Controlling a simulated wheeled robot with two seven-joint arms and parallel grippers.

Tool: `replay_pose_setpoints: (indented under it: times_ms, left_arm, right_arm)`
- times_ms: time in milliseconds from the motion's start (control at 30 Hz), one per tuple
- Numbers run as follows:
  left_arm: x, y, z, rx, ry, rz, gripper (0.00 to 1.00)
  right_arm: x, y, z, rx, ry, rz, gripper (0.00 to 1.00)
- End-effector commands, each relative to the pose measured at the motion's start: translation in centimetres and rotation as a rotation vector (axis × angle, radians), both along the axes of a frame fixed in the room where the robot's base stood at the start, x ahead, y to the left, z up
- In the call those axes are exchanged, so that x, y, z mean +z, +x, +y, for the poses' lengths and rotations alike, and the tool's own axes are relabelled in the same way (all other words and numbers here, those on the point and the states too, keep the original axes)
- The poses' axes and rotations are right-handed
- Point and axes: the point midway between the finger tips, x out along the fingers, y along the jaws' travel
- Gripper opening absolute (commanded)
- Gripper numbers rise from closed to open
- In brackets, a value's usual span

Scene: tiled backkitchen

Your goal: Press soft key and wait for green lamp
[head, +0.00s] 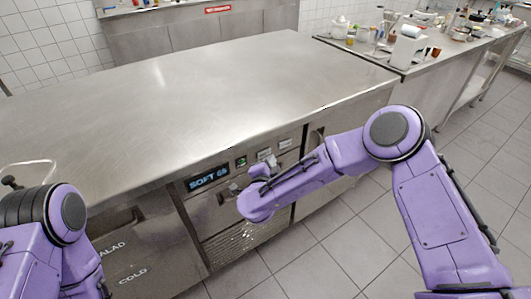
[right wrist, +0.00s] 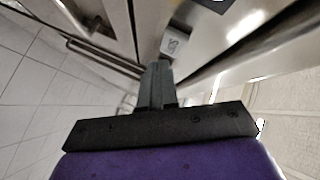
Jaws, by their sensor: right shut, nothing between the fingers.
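The control panel is on the front of the steel counter. Its dark display (head: 208,178) shows bright text that reads like "SOFT 68". Right of it is a small square with a green mark (head: 241,161); I cannot tell if it is a lit lamp. Further right are pale keys (head: 264,154) and (head: 285,144). My right gripper (head: 262,170) is shut and empty, close in front of the panel. In the right wrist view the shut fingers (right wrist: 157,68) point at a pale square key (right wrist: 175,42); I cannot tell whether they touch it. My left gripper is not in view.
The steel counter top (head: 170,100) is bare. Drawers labelled "SALAD" and "COLD" (head: 133,274) are left of the panel, and a vented grille (head: 240,240) is below it. A cluttered side counter (head: 400,62) stands at the back right. The tiled floor (head: 330,245) is clear.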

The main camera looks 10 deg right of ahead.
Motion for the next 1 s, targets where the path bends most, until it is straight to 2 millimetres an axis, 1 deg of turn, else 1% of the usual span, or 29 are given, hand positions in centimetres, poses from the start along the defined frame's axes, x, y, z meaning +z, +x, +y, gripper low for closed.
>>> replay_pose_setpoints:
  times_ms: [167,400,633,733,1000]
  left_arm:
    - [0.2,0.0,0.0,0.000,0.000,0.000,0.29]
    - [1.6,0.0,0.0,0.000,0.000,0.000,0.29]
    - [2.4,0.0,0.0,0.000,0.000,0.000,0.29]
    - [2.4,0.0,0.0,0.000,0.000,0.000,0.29]
    - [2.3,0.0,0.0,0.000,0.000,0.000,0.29]
  right_arm:
    - [0.1,-0.2,-0.1,0.001,0.000,0.001,0.00]
    - [0.3,-2.5,-0.8,0.002,-0.001,0.000,0.00]
    - [0.2,-4.4,-1.6,0.002,-0.002,0.000,0.00]
    - [0.1,-4.7,-1.7,0.001,0.000,-0.001,0.00]
    - [0.0,-4.7,-1.7,0.000,0.001,0.000,0.00]
